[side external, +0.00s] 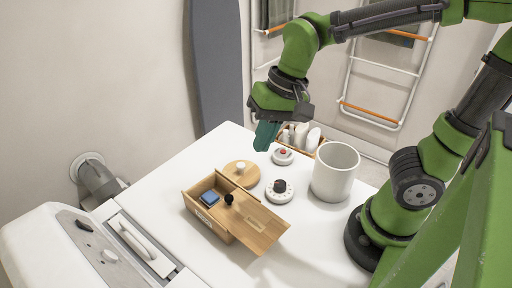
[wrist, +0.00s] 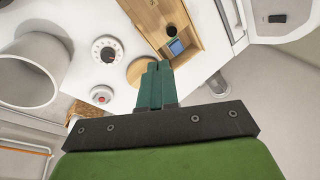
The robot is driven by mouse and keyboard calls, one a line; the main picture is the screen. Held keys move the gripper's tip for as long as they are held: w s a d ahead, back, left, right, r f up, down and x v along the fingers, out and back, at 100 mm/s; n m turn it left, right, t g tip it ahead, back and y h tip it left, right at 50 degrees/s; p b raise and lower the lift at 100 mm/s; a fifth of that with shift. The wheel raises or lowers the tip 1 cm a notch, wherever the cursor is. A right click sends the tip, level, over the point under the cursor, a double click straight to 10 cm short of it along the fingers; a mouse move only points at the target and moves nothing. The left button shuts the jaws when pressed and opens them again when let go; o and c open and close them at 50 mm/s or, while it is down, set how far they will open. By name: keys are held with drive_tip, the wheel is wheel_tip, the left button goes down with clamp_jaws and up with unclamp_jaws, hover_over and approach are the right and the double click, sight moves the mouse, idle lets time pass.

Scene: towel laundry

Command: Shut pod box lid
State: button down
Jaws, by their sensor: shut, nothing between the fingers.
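The wooden pod box (side external: 222,233) stands on the white top in the side view. Its flat wooden lid (side external: 258,226) reaches out past the right end of the box, with a black knob (side external: 228,199) near its left end. The left part of the box is open and shows a blue pod (side external: 209,198) inside. In the wrist view the box (wrist: 196,32), lid (wrist: 144,12) and blue pod (wrist: 176,47) lie beyond my fingertips. My gripper (side external: 265,136) is shut and empty, raised above the back of the top and apart from the box. It also shows in the wrist view (wrist: 155,68).
A round wooden disc (side external: 233,176) with a pale knob lies behind the box. A white dial (side external: 279,191), a red-button unit (side external: 283,156) and a white pot (side external: 335,172) stand to the right. A white machine (side external: 60,245) is at front left. The front top is clear.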

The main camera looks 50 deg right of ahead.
drive_tip(key=w+a+f+m+g+h, duration=0.3)
drive_tip(key=a+m+g, duration=0.15)
drive_tip(key=m, duration=0.65)
drive_tip(key=m+g+h, duration=0.2)
drive_tip(key=m, duration=1.3)
hover_over(243, 207)
drive_tip(key=s, duration=0.2)
drive_tip(key=f, duration=0.5)
drive_tip(key=d+f, duration=0.1)
drive_tip(key=f, duration=0.2)
drive_tip(key=shift+s+f, duration=0.1)
drive_tip(key=shift+f, duration=0.25)
drive_tip(key=w, duration=0.1)
drive_tip(key=w+a, duration=0.1)
drive_tip(key=w, duration=0.1)
drive_tip(key=shift+w+a+f+y, duration=0.1)
drive_tip(key=shift+a+f+y, duration=0.05)
drive_tip(key=shift+f+y, duration=0.15)
drive_tip(key=shift+w+a, duration=0.15)
drive_tip(key=shift+w, duration=0.15)
drive_tip(key=shift+w, duration=0.1)
